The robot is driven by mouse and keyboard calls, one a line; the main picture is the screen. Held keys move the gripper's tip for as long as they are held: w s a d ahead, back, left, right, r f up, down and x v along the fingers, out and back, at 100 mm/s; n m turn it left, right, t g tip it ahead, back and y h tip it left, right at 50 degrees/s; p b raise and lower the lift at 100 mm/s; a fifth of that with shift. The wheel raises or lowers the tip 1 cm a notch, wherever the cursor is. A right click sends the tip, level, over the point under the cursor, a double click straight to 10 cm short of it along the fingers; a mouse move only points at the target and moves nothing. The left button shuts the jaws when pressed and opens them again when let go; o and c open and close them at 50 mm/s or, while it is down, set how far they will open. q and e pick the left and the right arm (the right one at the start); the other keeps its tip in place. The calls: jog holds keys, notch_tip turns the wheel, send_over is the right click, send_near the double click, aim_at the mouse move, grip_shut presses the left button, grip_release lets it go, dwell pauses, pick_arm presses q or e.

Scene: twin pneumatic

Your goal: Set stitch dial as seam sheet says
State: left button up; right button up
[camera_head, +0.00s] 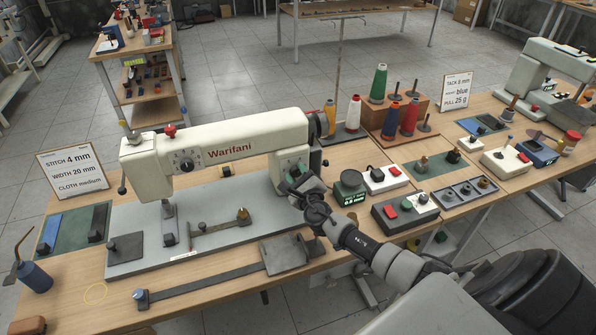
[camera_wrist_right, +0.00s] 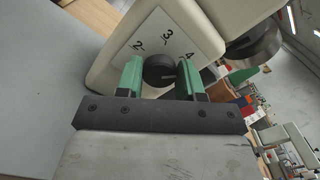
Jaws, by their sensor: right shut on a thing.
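The seam sheet (camera_head: 75,172) stands at the left and reads stitch 4 mm, width 20 mm, cloth medium. The cream Warifani sewing machine (camera_head: 245,137) stands on the bench. In the right wrist view, the black stitch dial (camera_wrist_right: 159,70) sits on a white plate (camera_wrist_right: 150,38) marked 2, 3 and 4. My right gripper (camera_wrist_right: 162,80) has its green fingers shut on the dial, one on each side. I cannot tell which number the dial points to. In the head view, my right gripper (camera_head: 301,184) is at the machine's right pillar and covers the dial. My left gripper is not in view.
A second sheet (camera_head: 456,90) reads tack 8 mm. Thread cones (camera_head: 378,84), a green scale (camera_head: 349,184) and switch boxes (camera_head: 405,210) stand right of my gripper. A flat bar (camera_head: 205,283) lies along the front.

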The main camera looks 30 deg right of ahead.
jog(key=shift+r+n+p, duration=0.1)
jog(key=shift+n+p, duration=0.2)
jog(key=shift+n, duration=0.4)
jog(key=o, duration=0.9)
jog(key=shift+s, duration=0.1)
jog(key=v, duration=1)
jog(key=shift+s, duration=0.3)
